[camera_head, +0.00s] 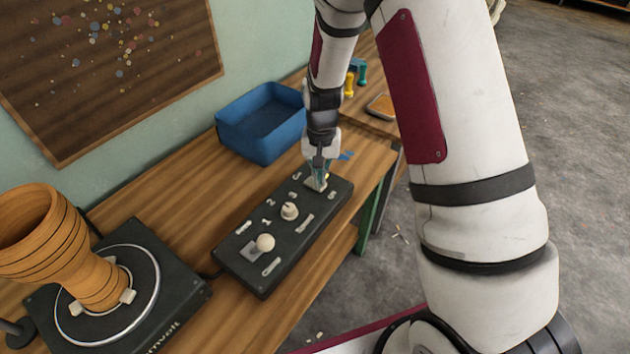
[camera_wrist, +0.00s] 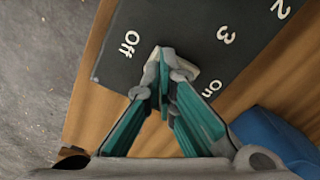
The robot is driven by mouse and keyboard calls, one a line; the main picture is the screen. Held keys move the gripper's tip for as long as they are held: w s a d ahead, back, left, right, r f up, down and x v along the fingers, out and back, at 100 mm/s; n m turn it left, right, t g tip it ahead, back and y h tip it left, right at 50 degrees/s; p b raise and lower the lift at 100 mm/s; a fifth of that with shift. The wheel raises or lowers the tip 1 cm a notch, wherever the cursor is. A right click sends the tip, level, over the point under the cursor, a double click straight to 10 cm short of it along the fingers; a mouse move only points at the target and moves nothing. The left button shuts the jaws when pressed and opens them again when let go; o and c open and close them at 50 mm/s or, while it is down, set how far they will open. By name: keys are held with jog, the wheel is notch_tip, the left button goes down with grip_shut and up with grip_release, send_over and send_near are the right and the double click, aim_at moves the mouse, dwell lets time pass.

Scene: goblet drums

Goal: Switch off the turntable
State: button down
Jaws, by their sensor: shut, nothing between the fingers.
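A round knob (camera_head: 289,211) and a ball-topped lever (camera_head: 265,243) stand on the same box, close to my gripper. A blue bin (camera_head: 262,120) is behind it. The wooden bench (camera_head: 180,190) has clear room between bin and turntable.

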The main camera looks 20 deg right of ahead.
jog(key=shift+f+b, duration=0.3)
jog(key=shift+f, duration=0.3)
dwell(0.3)
jog(key=shift+r, duration=0.1)
jog(key=shift+r+p, duration=2.05)
jog(key=shift+r, duration=1.4)
